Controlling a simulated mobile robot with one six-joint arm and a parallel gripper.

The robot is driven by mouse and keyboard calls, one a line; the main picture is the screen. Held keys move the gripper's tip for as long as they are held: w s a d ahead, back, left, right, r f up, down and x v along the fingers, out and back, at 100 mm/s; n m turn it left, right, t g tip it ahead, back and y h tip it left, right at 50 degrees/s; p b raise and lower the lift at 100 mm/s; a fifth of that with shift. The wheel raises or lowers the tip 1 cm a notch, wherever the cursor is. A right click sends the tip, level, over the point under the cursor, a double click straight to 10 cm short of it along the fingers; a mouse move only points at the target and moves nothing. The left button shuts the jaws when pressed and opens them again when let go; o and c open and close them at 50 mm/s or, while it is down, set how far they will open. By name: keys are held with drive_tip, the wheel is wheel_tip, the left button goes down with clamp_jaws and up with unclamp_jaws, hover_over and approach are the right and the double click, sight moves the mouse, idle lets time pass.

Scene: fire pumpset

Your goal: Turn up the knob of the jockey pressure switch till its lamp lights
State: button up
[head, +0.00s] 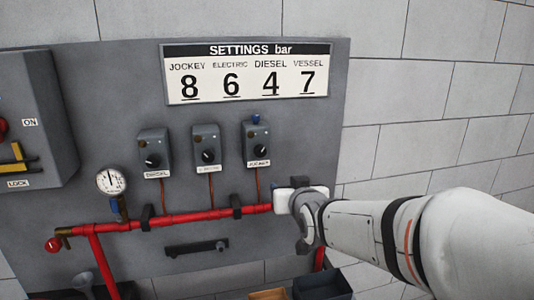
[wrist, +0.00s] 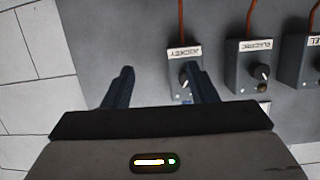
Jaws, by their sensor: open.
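The jockey pressure switch (head: 256,146) is the right-hand one of three grey boxes on the panel. Its black knob (head: 260,150) has a pale mark, and its small lamp looks dark. My gripper (wrist: 160,76) is open and empty. In the wrist view the jockey box (wrist: 180,86) appears with its label above the knob (wrist: 184,77). The right finger overlaps the box beside the knob and hides part of it; the left finger is over bare panel. In the head view my wrist is below and right of the box, and the fingers cannot be made out.
The electric switch (head: 207,148) and diesel switch (head: 154,152) stand to the left. A settings board (head: 246,72) reads JOCKEY 8. A pressure gauge (head: 111,181) and red pipe (head: 180,219) lie below.

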sight(261, 152)
drive_tip(key=shift+w+a+r+n+t+y+p, duration=0.1)
drive_tip(key=shift+w+a+r+t+y+p, duration=0.4)
drive_tip(key=shift+w+a, duration=0.9)
drive_tip(key=shift+w+a+r+n+t+y+p, duration=0.15)
drive_tip(key=shift+w+a+r+t+p, duration=0.4)
drive_tip(key=shift+w, duration=1.45)
drive_tip(key=shift+w+a+r+n+t+y+p, duration=0.1)
drive_tip(key=shift+w+a+r+t+y+p, duration=0.35)
drive_tip(key=shift+w+a+r, duration=0.85)
drive_tip(key=shift+w+f, duration=0.25)
drive_tip(key=shift+w, duration=0.15)
drive_tip(key=c, duration=1)
drive_tip(key=shift+o, duration=0.2)
drive_tip(key=shift+f+b, duration=0.2)
drive_tip(key=shift+b, duration=0.55)
drive_tip(key=shift+m+b, duration=0.45)
drive_tip(key=shift+b, duration=0.25)
drive_tip(key=shift+r, duration=0.2)
